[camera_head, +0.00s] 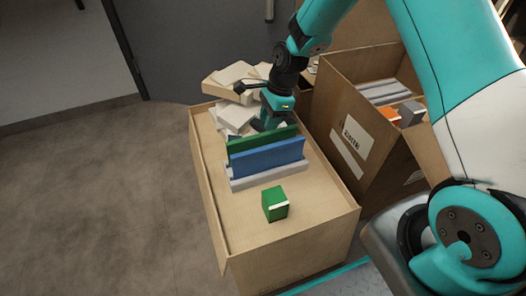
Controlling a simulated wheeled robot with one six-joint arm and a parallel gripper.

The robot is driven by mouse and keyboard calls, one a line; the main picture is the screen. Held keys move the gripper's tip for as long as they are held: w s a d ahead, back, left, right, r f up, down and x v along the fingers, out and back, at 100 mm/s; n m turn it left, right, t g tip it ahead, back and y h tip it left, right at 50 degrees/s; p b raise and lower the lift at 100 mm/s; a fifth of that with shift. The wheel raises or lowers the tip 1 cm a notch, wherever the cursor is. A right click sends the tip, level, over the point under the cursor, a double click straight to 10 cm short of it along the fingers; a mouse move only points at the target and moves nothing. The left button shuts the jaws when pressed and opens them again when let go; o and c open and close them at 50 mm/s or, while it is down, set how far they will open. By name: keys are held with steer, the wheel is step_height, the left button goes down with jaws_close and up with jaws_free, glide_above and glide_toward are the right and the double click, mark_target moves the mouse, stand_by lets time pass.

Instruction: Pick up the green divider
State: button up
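The green divider (248,144) stands upright on its long edge in a pale grey holder (266,176) on top of the large carton (240,226). A blue divider (268,158) stands in front of it and hides its lower part. My gripper (270,120) is just behind the right part of the green divider, pointing down. Its fingertips are partly hidden by the divider, so I cannot tell whether it touches the divider or whether it is open or shut.
A small green box (274,204) stands in front of the holder. Several pale books or blocks (236,116) are piled behind it. An open carton (352,128) with grey, orange and dark items stands close on the right. Bare floor (100,200) lies to the left.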

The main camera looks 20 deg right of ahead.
mark_target(263, 134)
steer(key=b+x, duration=0.3)
steer(key=x, duration=0.5)
steer(key=shift+w+a+f+b, duration=0.1)
steer(key=shift+w+f+b, duration=0.05)
steer(key=shift+b, duration=0.2)
jaws_close()
